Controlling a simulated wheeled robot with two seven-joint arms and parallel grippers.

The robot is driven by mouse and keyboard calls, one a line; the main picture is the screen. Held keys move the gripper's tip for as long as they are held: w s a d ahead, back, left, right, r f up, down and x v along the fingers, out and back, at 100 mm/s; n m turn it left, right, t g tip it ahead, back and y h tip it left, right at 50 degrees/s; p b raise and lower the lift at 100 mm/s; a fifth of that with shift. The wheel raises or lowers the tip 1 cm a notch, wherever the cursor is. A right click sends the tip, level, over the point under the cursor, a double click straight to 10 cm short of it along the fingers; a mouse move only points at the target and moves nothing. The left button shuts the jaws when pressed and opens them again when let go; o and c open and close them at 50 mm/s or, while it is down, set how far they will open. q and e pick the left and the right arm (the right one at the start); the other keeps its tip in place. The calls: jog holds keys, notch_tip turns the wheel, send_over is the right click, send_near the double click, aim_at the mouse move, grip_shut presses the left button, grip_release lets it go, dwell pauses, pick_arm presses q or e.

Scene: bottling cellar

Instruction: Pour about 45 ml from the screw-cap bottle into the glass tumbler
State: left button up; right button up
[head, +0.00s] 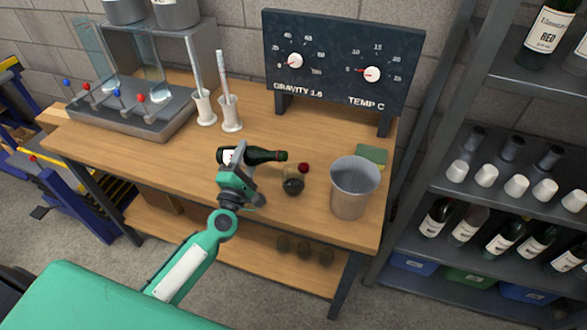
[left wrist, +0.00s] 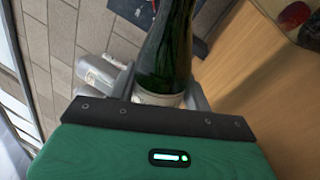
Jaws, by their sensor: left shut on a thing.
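The screw-cap bottle (head: 264,156) is dark green with a pale label. It lies almost level in the head view, its neck pointing right. My left gripper (head: 237,160) is shut around the bottle's body and holds it over the bench. In the left wrist view the bottle (left wrist: 168,50) stands between the fingers (left wrist: 160,95). I cannot make out any liquid stream or the level inside. My right gripper is not in view.
A small red object (head: 303,168) lies beside the tumbler. A gauge board (head: 342,62) stands behind; white-based cylinders (head: 230,115) and a metal rack (head: 130,118) are at left.

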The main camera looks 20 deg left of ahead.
aim_at(262, 160)
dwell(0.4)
